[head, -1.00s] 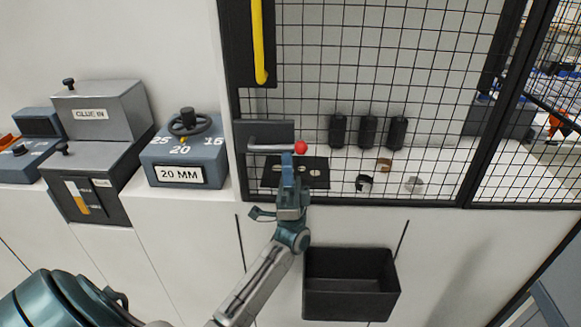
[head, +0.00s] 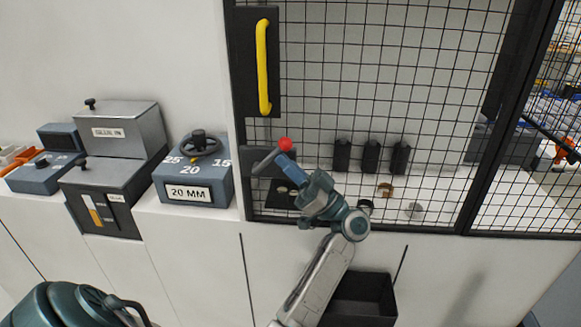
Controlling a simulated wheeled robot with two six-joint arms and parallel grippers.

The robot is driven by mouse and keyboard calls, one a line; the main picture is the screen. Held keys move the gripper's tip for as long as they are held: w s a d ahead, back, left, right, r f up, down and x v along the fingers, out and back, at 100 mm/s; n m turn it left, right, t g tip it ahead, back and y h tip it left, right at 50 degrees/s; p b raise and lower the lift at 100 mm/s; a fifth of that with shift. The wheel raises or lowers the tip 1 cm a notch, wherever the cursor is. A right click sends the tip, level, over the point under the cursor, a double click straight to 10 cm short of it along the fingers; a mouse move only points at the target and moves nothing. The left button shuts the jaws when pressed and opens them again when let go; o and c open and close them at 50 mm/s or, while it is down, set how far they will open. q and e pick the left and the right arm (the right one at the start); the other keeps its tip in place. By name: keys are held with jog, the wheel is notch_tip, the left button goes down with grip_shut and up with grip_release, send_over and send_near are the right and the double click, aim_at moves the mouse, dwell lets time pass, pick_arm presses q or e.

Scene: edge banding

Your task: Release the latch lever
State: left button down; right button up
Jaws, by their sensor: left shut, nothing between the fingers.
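The latch lever (head: 266,162) is a grey bar with a red ball knob (head: 285,144) at its end, mounted at the lower left of the mesh door. It is tilted, with the knob end up and to the right. My left gripper (head: 284,162) is shut and empty, with its tip just below the red knob, close to or touching the lever's underside; I cannot tell which. The gripper hides part of the dark plate behind it. My right gripper is not in view.
A yellow handle (head: 263,66) is upright on the mesh door (head: 380,90). A 20 MM dial box (head: 192,190) and a glue box (head: 112,165) stand to the left. A black bin (head: 362,296) hangs below, partly behind my arm. Black cylinders (head: 371,156) stand behind the mesh.

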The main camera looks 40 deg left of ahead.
pick_arm(q)
jog(key=shift+s+a+r+n+h+p, duration=0.2)
jog(key=shift+r+h+p, duration=0.1)
jog(key=shift+r+p, duration=0.15)
jog(key=shift+s+a+r+n+h+p, duration=0.1)
jog(key=shift+a+r+h+p, duration=0.15)
jog(key=shift+r+p, duration=0.2)
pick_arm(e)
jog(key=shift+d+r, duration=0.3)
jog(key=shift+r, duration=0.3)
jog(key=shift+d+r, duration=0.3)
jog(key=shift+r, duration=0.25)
pick_arm(q)
jog(key=shift+w, duration=0.1)
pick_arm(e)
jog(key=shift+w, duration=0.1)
